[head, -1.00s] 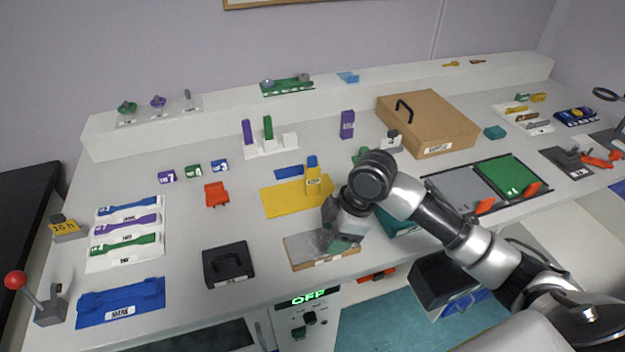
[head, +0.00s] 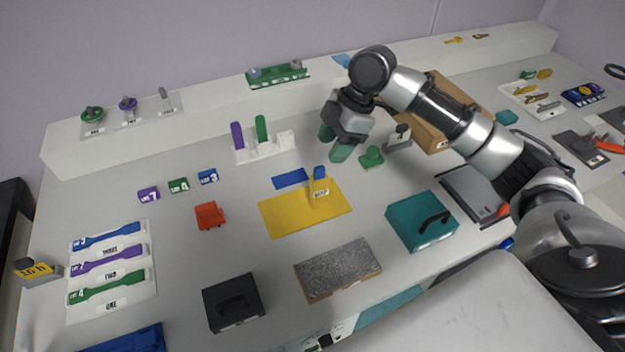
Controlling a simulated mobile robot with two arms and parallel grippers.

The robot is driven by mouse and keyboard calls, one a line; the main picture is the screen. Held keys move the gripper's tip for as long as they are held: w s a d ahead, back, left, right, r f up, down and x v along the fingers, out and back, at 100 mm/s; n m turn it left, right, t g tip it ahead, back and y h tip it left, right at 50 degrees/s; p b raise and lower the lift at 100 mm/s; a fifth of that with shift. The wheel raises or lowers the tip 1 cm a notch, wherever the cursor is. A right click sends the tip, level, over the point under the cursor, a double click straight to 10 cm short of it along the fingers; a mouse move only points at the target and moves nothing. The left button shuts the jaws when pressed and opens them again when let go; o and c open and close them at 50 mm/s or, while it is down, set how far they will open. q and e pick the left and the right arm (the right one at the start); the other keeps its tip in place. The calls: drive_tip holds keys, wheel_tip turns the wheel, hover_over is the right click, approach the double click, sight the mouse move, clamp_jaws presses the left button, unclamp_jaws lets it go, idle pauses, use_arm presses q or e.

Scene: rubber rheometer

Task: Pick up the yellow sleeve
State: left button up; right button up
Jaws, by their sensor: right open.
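A yellow upright piece (head: 321,192) with a small label, which I take for the yellow sleeve, stands on a flat yellow mat (head: 290,222). A small blue part (head: 320,172) shows at its top. My right gripper (head: 333,144) is open, with its greenish fingers pointing down. It is beyond and above the yellow piece, apart from it, with nothing seen between the fingers. The purple upright block seen before is hidden behind the gripper. My left gripper is not in view.
A blue strip (head: 291,178) lies beside the mat's far edge. A white rack (head: 270,151) holds a purple and a green upright piece. A green knobbed piece (head: 372,158), a teal box (head: 421,226) and a grey slab (head: 338,270) stand nearby.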

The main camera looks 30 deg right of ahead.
sight(320, 176)
drive_tip(key=x, duration=0.2)
drive_tip(key=p+x, duration=0.1)
drive_tip(key=x, duration=0.5)
drive_tip(key=shift+s+d+f, duration=0.2)
drive_tip(key=shift+s+f, duration=0.05)
drive_tip(key=shift+s, duration=0.05)
drive_tip(key=shift+a+f, duration=0.15)
drive_tip(key=shift+f, duration=0.3)
drive_tip(key=c, duration=0.9)
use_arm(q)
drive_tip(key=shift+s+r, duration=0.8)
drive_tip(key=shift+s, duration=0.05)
use_arm(e)
clamp_jaws()
drive_tip(key=shift+w+r, duration=0.1)
drive_tip(key=shift+r, duration=0.05)
